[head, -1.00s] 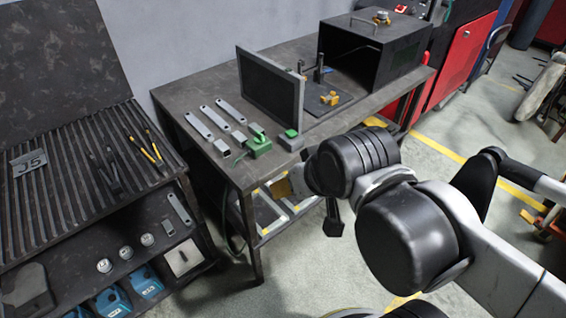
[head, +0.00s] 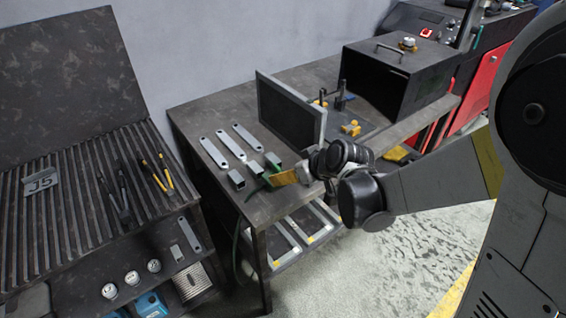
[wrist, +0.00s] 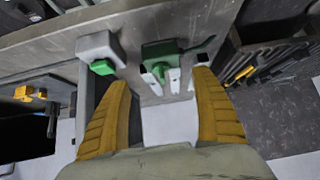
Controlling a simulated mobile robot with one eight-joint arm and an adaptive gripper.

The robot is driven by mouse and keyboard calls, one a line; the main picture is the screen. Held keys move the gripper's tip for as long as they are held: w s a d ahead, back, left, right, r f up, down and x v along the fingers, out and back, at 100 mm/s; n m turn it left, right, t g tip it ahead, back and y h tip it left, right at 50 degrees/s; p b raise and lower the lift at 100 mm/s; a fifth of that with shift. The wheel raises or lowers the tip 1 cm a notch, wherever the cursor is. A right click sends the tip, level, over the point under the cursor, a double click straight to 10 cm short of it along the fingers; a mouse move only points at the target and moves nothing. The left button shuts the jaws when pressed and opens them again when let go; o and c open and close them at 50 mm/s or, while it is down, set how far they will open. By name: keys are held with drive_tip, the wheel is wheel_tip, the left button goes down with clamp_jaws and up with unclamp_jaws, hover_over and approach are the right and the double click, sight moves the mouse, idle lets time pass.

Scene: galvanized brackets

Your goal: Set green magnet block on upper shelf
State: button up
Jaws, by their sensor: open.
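The green magnet block (wrist: 162,57) lies on the dark workbench (wrist: 45,52), with a darker green lever sticking out to the right in the wrist view. In the head view the green block (head: 255,169) shows only in part behind my gripper (head: 287,178). In the wrist view my gripper (wrist: 162,80) is open, its two yellow fingers apart. The green block shows just beyond and between the fingertips, and I see no grip on it. I cannot tell which surface is the upper shelf.
A grey block with a green part (wrist: 102,63) sits close left of it in the wrist view. Flat metal brackets (head: 231,144) lie behind. A dark upright panel (head: 290,108) and a black box (head: 398,75) stand on the bench. A slatted rack (head: 75,195) stands left.

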sight(265, 180)
drive_tip(key=b+x, duration=0.4)
drive_tip(key=x, duration=0.6)
drive_tip(key=shift+s+a+f+b, duration=0.1)
drive_tip(key=shift+a+f+b, duration=0.15)
drive_tip(key=shift+b, duration=0.1)
drive_tip(key=shift+r, duration=0.15)
drive_tip(key=shift+c, duration=0.5)
drive_tip(key=c, duration=1.1)
